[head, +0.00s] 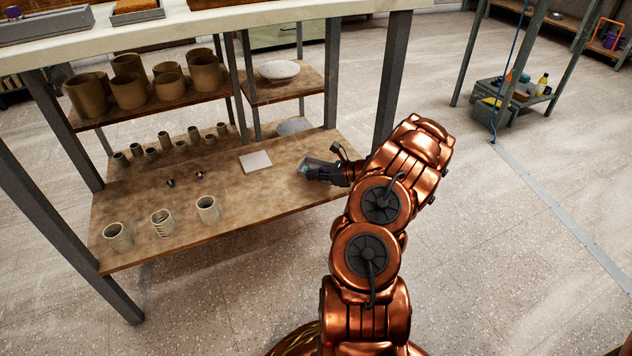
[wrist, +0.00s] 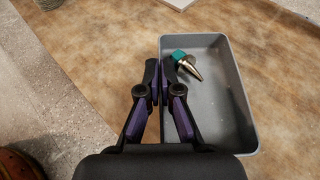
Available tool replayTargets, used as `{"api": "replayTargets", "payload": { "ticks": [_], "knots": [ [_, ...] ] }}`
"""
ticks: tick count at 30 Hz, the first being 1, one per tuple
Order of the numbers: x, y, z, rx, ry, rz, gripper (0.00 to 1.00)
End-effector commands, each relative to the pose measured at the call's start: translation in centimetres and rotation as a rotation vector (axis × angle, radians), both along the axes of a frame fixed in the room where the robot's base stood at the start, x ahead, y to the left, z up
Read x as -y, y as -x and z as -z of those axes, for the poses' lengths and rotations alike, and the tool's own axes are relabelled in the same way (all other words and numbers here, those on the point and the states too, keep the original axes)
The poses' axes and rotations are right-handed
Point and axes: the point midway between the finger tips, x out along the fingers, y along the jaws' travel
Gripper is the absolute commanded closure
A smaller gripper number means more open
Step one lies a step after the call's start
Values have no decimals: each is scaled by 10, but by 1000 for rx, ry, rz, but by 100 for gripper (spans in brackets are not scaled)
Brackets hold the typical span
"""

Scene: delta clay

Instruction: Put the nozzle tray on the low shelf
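The nozzle tray (wrist: 222,128) is a grey, shallow rectangular tray. In it lie a metal cone-tipped nozzle (wrist: 189,67) and a teal piece (wrist: 179,55), near its far left corner. My gripper (wrist: 161,66) has one finger on each side of the tray's left wall, with the tips close together on it. In the head view the tray (head: 314,162) is at the right part of the low shelf (head: 235,195), partly hidden by my gripper (head: 308,172). I cannot tell whether the tray rests on the shelf or hangs just above it.
A pale square tile (head: 255,161) lies left of the tray, and a grey round piece (head: 294,126) behind. Several small pots stand at the shelf's left, including a front cup (head: 207,209). A table leg (head: 393,80) rises behind my arm.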

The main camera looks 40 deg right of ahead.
Motion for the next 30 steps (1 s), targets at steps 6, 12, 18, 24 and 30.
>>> {"api": "replayTargets", "payload": {
  "ticks": [6,12,18,24,30],
  "knots": [
    [-1,0,24,-1,-2,-1,100],
    [-1,0,22,0,0,-1,100],
    [0,0,25,-1,-1,-1,97],
    [-1,0,25,0,-1,-2,76],
    [-1,0,25,0,-1,-2,69]
  ]
}}
